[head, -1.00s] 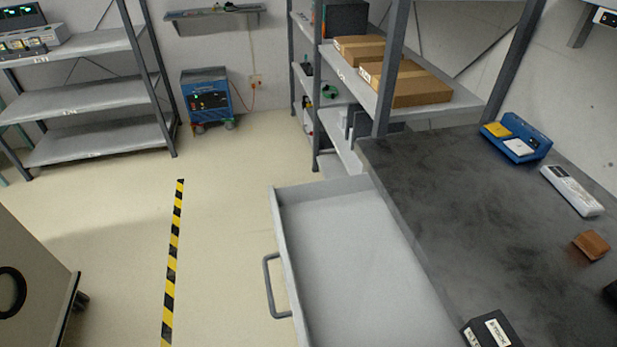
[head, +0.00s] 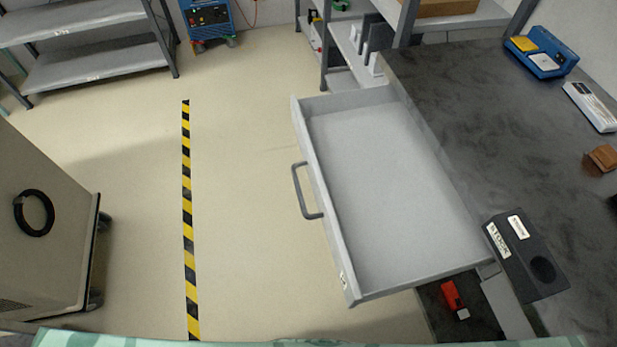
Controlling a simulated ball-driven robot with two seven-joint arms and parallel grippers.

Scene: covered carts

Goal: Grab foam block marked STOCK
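The foam block marked STOCK (head: 520,256) is a dark block with a white STOCK label, a second small white label and a round recess. It lies at the left edge of the dark worktop (head: 470,130), beside the near right corner of the open drawer. Neither of my grippers is in the head view.
An empty grey drawer (head: 385,195) stands pulled out left of the worktop, its handle (head: 307,191) facing left. A red item (head: 452,296) lies below it. A blue tray (head: 541,52), a white device (head: 590,105) and a brown block (head: 603,158) are on the worktop. A beige cabinet (head: 45,230) stands at left; floor between is clear.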

